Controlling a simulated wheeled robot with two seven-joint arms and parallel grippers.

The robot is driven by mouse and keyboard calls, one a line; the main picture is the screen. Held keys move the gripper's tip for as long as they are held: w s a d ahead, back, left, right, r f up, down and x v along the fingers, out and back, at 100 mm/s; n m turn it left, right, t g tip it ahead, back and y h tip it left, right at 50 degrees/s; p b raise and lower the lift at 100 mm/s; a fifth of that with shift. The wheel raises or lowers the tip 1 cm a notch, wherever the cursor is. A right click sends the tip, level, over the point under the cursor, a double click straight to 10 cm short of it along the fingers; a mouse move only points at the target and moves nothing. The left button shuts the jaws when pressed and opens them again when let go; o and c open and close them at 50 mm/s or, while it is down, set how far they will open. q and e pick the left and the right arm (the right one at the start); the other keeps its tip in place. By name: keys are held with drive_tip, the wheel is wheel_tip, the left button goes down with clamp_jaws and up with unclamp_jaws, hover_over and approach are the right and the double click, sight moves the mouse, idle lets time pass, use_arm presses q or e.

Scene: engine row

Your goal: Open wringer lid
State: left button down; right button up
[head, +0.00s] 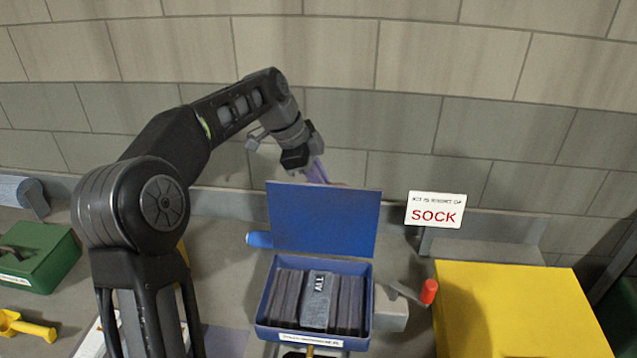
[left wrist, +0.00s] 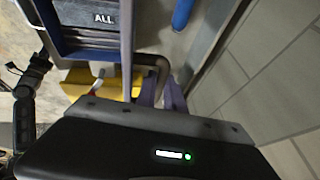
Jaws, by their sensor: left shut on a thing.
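A blue box (head: 264,333) stands open on the bench. Its flat blue lid (head: 322,222) stands raised at the back. Dark ribbed pieces fill the box, with a grey block marked "ALL" (head: 318,300) in the middle; the block also shows in the left wrist view (left wrist: 103,18). My left gripper (head: 318,172) is at the lid's top edge, with its fingertips partly hidden behind the lid. In the left wrist view its purple-grey fingers (left wrist: 161,95) are shut on the lid (left wrist: 127,55), seen nearly edge-on. My right gripper is not in view.
A red-knobbed crank (head: 428,292) sits right of the box, next to a large yellow box (head: 520,308). A "SOCK" sign (head: 436,210) stands behind. A green case (head: 38,255) and a yellow tool (head: 25,327) lie left. A tiled wall closes the back.

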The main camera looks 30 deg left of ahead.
use_arm(q)
drive_tip(key=shift+w+a, duration=0.25)
drive_tip(key=shift+w, duration=0.25)
drive_tip(key=c, duration=1.5)
unclamp_jaws()
drive_tip(key=shift+o, duration=0.2)
drive_tip(key=v, duration=0.7)
drive_tip(key=shift+s+a+r, duration=0.1)
drive_tip(key=shift+s+r, duration=0.05)
drive_tip(key=shift+r, duration=0.2)
drive_tip(key=shift+f, duration=0.1)
